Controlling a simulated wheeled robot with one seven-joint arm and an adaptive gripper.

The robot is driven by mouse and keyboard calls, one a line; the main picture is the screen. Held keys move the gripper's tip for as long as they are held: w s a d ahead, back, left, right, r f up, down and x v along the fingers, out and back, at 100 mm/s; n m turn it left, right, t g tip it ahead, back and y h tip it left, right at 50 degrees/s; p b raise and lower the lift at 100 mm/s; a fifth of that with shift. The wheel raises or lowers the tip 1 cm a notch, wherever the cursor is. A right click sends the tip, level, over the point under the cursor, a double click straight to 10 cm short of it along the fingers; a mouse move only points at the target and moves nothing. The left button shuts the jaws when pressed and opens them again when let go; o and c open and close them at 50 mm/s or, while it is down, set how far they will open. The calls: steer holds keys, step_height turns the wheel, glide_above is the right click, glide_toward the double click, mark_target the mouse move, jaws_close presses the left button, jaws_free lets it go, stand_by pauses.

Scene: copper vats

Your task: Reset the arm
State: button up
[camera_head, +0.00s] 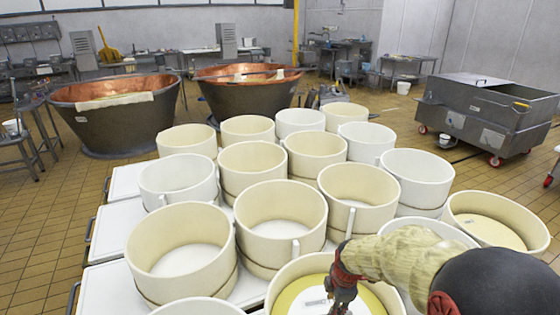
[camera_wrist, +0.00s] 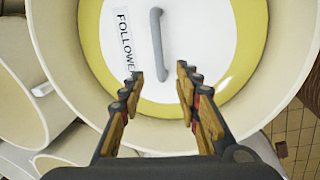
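My gripper (camera_wrist: 160,95) is open and empty in the wrist view, its two fingers apart. It is above a round cream mould (camera_wrist: 52,75) that holds a white disc with a yellow rim (camera_wrist: 215,45). The disc has a grey handle (camera_wrist: 156,45) and a label (camera_wrist: 123,40) reading "FOLLOWE", partly cut off. The handle lies beyond the fingertips, with nothing between the fingers. In the head view my gripper (camera_head: 342,290) shows at the lower right, over the same mould (camera_head: 285,285), and my arm hides part of it.
Several cream and white moulds (camera_head: 180,245) crowd a white table (camera_head: 108,290). Two copper vats (camera_head: 115,120) stand behind on the tiled floor. A grey wheeled tank (camera_head: 480,120) is at the right. Open floor (camera_head: 50,230) lies at the left.

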steer(key=s+r+m+g, duration=0.2)
steer(key=s+r+m, duration=0.2)
steer(key=s+m, duration=0.6)
steer(key=s+r+m+t, duration=0.2)
steer(key=s+r+m, duration=0.2)
steer(key=r, duration=0.6)
steer(key=s+r+m+t, duration=0.3)
steer(key=s+r+m, duration=0.1)
steer(key=s+r, duration=0.5)
steer(key=shift+d+r+m, duration=0.3)
steer(key=shift+r, duration=0.4)
